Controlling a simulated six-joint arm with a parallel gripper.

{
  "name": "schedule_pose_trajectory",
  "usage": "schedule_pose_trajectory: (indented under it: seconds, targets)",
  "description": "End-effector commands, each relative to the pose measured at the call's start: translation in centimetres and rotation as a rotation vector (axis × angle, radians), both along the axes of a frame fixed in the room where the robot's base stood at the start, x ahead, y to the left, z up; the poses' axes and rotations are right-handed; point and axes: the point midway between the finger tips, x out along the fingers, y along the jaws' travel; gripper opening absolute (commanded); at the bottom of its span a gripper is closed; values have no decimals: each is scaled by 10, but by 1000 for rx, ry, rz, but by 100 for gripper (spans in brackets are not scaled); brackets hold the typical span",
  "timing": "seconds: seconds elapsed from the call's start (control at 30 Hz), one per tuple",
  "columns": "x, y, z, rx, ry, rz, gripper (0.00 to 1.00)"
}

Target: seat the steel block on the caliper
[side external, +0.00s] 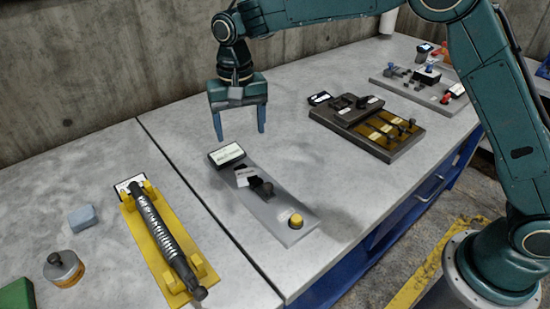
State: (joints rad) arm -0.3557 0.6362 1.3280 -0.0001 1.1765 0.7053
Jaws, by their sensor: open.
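My gripper (240,134) points down with its two fingers apart and nothing between them. It hangs over the far end of a grey plate fixture (275,215) in the middle of the bench. The plate carries a black labelled box (227,154), a small pale labelled piece (246,176), a dark part (264,187) and a yellow knob (296,221). I cannot tell for certain which of these is the caliper. A small blue-grey block (82,218) lies alone at the left and may be the steel block.
A yellow fixture with a dark spring-wrapped rod (165,238) lies left of the bench seam. A round metal canister (63,268) and a green object (17,294) are at lower left. A dark fixture (367,125) and a grey tray (430,88) stand to the right. A concrete wall backs the bench.

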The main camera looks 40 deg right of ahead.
Motion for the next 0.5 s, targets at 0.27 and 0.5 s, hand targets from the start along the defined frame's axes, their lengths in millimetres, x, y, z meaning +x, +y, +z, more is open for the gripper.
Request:
schedule_pose_trajectory:
  seconds: [0.27, 0.5]
  targets:
    - [-1, -1, -40, -2, 4, 0, 71]
    - [-1, -1, -69, -1, 3, 0, 71]
